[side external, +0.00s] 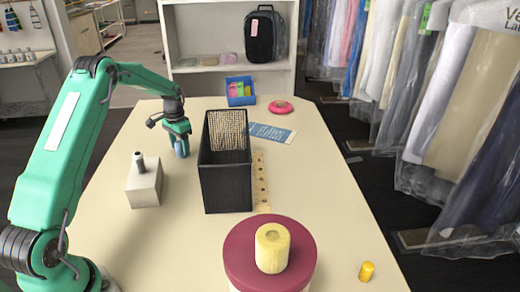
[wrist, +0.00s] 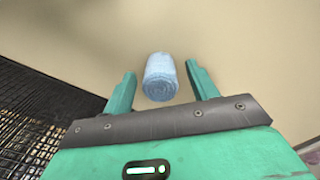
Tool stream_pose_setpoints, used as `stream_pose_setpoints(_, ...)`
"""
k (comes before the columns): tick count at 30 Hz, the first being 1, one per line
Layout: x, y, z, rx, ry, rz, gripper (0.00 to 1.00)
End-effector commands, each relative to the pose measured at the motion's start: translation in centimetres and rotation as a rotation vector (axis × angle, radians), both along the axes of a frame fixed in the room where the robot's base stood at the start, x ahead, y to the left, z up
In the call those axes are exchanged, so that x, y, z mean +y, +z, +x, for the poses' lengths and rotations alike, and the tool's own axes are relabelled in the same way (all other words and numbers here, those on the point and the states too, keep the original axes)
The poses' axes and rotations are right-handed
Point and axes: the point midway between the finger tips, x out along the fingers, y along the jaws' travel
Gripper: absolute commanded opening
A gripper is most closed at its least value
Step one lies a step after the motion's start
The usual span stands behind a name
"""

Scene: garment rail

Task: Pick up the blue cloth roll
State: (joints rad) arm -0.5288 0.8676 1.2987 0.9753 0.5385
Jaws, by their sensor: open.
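The blue cloth roll (wrist: 160,78) is a light blue coiled cylinder on the cream table. In the wrist view it lies between the two fingers of my gripper (wrist: 160,88), with a gap on each side. My gripper is open and does not visibly touch the roll. In the side external view my gripper (side external: 180,146) points down at the table left of the black basket, and a small part of the blue roll (side external: 182,149) shows at its fingers. The rest of the roll is hidden there by the gripper.
A black mesh basket (side external: 228,185) stands close to the right of my gripper. A grey-white block with a peg (side external: 145,185) is nearer, at the left. A maroon round stand (side external: 240,270) bears a yellow roll (side external: 272,248).

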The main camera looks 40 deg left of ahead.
Motion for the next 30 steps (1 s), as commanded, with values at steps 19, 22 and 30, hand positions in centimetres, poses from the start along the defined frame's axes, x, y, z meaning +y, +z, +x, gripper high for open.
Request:
stream_pose_setpoints(19, 0.01, -1.31, -0.03, 0.000, 0.000, 0.000, 0.58)
stream_pose_setpoints(22, 0.01, -1.30, -0.03, 0.000, 0.000, 0.000, 0.46)
stream_pose_setpoints(30, 0.01, -1.30, -0.03, 0.000, 0.000, 0.000, 0.11)
